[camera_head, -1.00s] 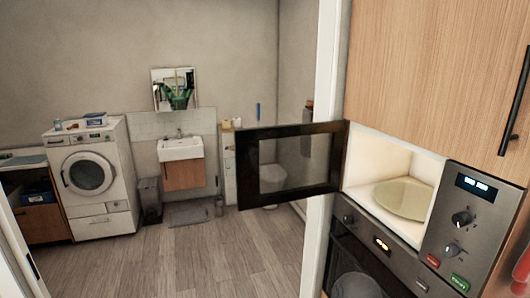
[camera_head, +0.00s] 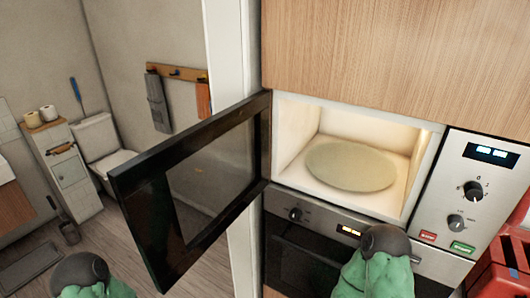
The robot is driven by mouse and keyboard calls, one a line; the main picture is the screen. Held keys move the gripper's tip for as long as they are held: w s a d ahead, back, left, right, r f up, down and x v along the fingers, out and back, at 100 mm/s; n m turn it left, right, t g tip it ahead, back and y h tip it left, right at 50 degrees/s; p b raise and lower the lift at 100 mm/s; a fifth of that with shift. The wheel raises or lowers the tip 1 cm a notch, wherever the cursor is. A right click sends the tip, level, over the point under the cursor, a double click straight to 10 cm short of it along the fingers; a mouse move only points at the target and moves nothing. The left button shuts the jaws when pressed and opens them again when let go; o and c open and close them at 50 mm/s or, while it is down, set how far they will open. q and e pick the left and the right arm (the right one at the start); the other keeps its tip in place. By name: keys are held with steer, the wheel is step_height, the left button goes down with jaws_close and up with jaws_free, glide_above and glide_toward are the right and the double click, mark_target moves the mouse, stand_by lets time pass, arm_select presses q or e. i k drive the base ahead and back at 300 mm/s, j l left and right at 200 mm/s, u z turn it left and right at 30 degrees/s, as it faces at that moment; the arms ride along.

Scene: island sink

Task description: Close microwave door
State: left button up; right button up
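The microwave (camera_head: 428,160) is built in under a wooden cabinet front. Its dark-framed glass door (camera_head: 150,215) stands wide open, hinged on the left of the cavity and swung out toward me. The lit cavity holds only a round pale turntable plate (camera_head: 350,166). The control panel (camera_head: 483,185) with two knobs and a lit display is right of the cavity. Green parts of my arms with dark round caps show at the bottom left and bottom centre-right, apart from the door in the picture. Neither gripper's fingers can be seen.
A dark-glass oven (camera_head: 310,255) sits just below the microwave. A red crate-like object (camera_head: 500,270) stands at the lower right. At the left, a bathroom area has a toilet (camera_head: 100,140), a narrow white cabinet (camera_head: 70,175) and a towel (camera_head: 158,102). Open floor shows left of the door.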

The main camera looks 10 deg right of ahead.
mark_target(235, 171)
steer(key=i+j+z, duration=0.2)
steer(key=j+z, duration=0.25)
steer(key=i+j+z, duration=0.1)
steer(key=j+z, duration=0.75)
steer(key=j, duration=0.15)
steer(key=j+z, duration=0.4)
steer(key=j, duration=0.15)
steer(key=k+j+z, duration=0.1)
steer(key=k, duration=0.25)
steer(key=k+j, duration=0.1)
steer(key=j, duration=0.25)
steer(key=k+j+z, duration=0.1)
steer(key=j, duration=0.25)
steer(key=k+j, duration=0.15)
steer(key=j, duration=0.2)
steer(key=k+j, duration=0.1)
steer(key=j, duration=0.25)
steer(key=z, duration=0.05)
